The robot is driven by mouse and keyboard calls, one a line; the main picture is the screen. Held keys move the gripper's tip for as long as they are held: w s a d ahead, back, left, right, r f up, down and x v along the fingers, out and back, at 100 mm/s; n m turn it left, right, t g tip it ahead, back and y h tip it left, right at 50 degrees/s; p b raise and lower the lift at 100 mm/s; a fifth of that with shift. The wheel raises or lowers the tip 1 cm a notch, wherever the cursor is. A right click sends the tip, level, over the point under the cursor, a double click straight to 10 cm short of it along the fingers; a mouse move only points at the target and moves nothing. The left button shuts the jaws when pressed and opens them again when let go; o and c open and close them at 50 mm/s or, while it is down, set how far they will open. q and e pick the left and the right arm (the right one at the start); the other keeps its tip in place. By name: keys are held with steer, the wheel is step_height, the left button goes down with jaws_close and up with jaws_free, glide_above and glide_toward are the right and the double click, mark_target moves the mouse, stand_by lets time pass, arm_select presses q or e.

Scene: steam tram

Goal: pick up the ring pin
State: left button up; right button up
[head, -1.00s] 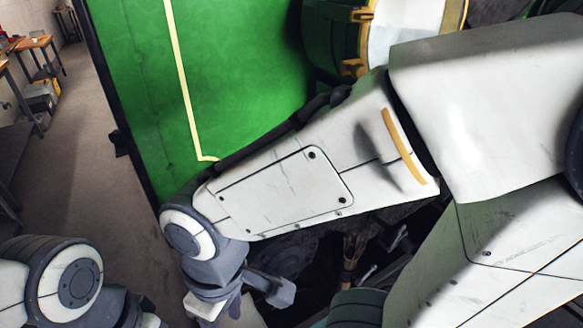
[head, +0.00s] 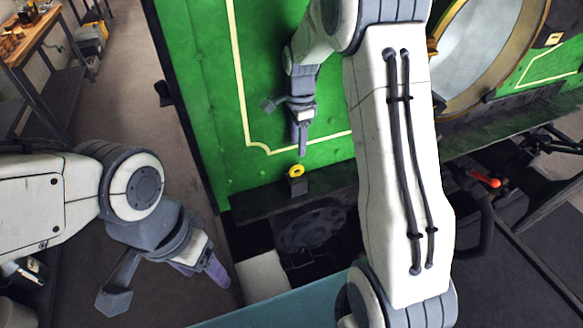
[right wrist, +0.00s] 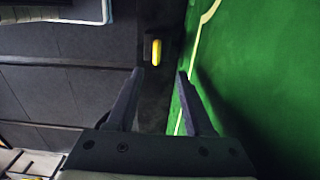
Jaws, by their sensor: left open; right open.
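The ring pin (head: 296,171) is a small yellow ring standing on a dark block at the foot of the green panel, near the middle of the head view. It also shows in the right wrist view (right wrist: 156,52) as a narrow yellow shape, beyond the fingertips and roughly between them. My right gripper (head: 301,148) is open and empty, pointing down just above the ring pin and apart from it. The two spread fingers show in the right wrist view (right wrist: 160,78). My left gripper (head: 204,272) is open and empty at the lower left, away from the ring pin.
The green panel (head: 190,60) with a cream line rises close beside my right gripper. A brass-rimmed round opening (head: 490,45) and a red-handled lever (head: 485,179) lie to the right. A workbench (head: 35,35) stands far left, with open floor (head: 140,130) between.

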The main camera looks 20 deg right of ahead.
mark_target(296, 167)
step_height(296, 167, down, 4)
steer(key=shift+s+a+f+p, duration=0.1)
steer(key=shift+f+p, duration=0.05)
steer(key=shift+p, duration=0.2)
steer(key=f, duration=0.1)
steer(key=f+p, duration=0.2)
steer(key=f, duration=0.1)
steer(key=shift+s+a+f, duration=0.1)
steer(key=shift+s+a, duration=0.05)
steer(key=shift+s, duration=0.1)
steer(key=shift+f, duration=0.5)
jaws_close()
